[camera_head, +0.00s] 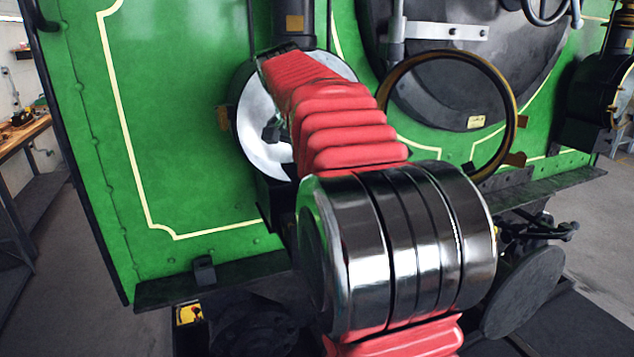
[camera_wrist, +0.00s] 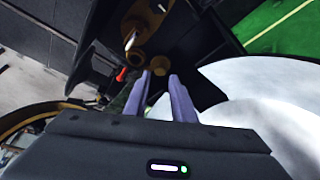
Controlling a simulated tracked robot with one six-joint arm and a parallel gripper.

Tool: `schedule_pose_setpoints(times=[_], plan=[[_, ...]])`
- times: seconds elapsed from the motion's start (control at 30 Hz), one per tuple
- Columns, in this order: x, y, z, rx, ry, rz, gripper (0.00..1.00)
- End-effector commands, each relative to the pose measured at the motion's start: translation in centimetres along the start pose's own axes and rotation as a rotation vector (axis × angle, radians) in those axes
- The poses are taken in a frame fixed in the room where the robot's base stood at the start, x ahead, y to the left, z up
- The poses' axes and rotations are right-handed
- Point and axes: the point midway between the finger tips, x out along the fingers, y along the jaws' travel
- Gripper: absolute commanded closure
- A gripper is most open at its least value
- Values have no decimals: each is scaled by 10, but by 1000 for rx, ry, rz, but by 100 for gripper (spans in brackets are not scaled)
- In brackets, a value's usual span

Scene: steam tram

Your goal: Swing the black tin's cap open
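My gripper (camera_wrist: 159,75) shows in the wrist view as two purple fingers, apart, with nothing clearly held between them. A dark body (camera_wrist: 185,35), possibly the black tin, lies just beyond the fingertips. It carries a brass round fitting (camera_wrist: 143,20) with a pale tip, and a small brass piece shows near the gap between the fingertips. I cannot tell which part is the cap, nor whether a finger touches it. In the head view my arm reaches into the black lamp on the green tram front and hides my gripper and the tin.
The silver reflector (camera_head: 258,130) is close beside my arm; it fills the right of the wrist view (camera_wrist: 265,85). A brass-rimmed ring (camera_head: 513,125) stands right of my arm. A small red part (camera_wrist: 121,75) is left of the fingers. A workbench (camera_head: 22,132) is far left.

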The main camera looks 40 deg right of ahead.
Motion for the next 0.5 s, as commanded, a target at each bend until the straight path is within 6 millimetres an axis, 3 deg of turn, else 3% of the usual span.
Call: schedule_pose_setpoints(times=[0.5], plan=[[-86,-1,-1,-1,2,-2,77]])
